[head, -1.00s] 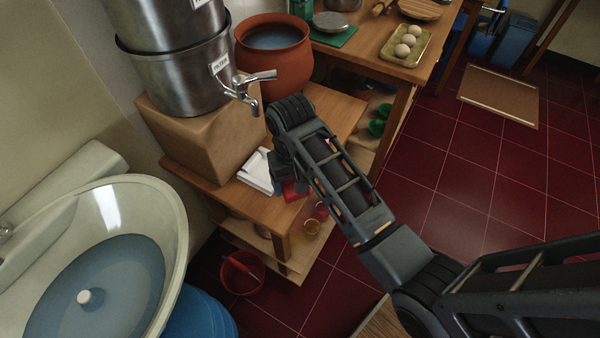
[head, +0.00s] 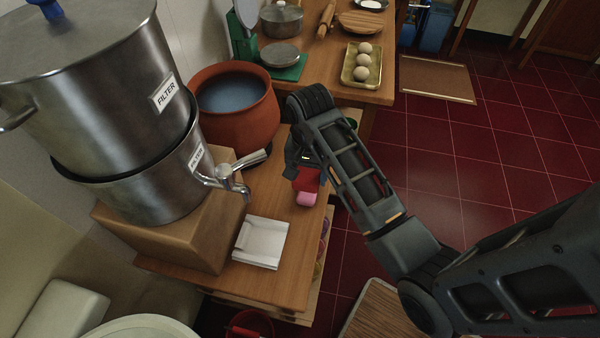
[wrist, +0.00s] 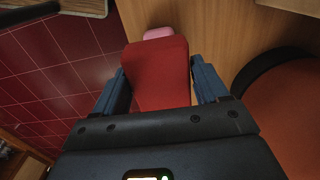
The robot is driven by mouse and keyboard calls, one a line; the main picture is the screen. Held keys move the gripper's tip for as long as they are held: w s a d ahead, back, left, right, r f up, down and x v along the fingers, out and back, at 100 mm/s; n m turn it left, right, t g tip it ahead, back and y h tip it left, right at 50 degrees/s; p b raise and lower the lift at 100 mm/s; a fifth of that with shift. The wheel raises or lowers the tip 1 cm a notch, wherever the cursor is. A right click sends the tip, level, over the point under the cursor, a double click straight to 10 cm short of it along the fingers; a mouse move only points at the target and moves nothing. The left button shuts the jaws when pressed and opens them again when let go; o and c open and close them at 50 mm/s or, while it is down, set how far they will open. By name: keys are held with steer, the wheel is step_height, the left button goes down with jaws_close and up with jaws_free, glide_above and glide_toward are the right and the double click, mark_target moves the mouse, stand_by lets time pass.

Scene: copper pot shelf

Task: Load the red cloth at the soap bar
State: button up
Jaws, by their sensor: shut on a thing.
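My gripper (head: 303,172) is shut on the red cloth (head: 308,181), over the right part of the wooden table near the clay pot. In the wrist view the folded red cloth (wrist: 161,72) fills the space between the two fingers (wrist: 160,88). The pink soap bar (head: 306,199) shows just past the cloth's lower end, near the table's right edge. It also shows in the wrist view (wrist: 158,33), at the cloth's far end and partly hidden by it. I cannot tell whether cloth and soap touch.
A folded white cloth (head: 262,242) lies on the table's front part. The steel filter (head: 150,180) stands on a wooden block (head: 180,240), its tap (head: 232,178) reaching out over the table. A clay pot (head: 240,120) with water stands behind my gripper.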

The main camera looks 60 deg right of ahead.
mark_target(307, 195)
steer(key=shift+f, duration=2.85)
steer(key=shift+f, duration=0.6)
stand_by(0.5)
steer(key=shift+r, duration=3.55)
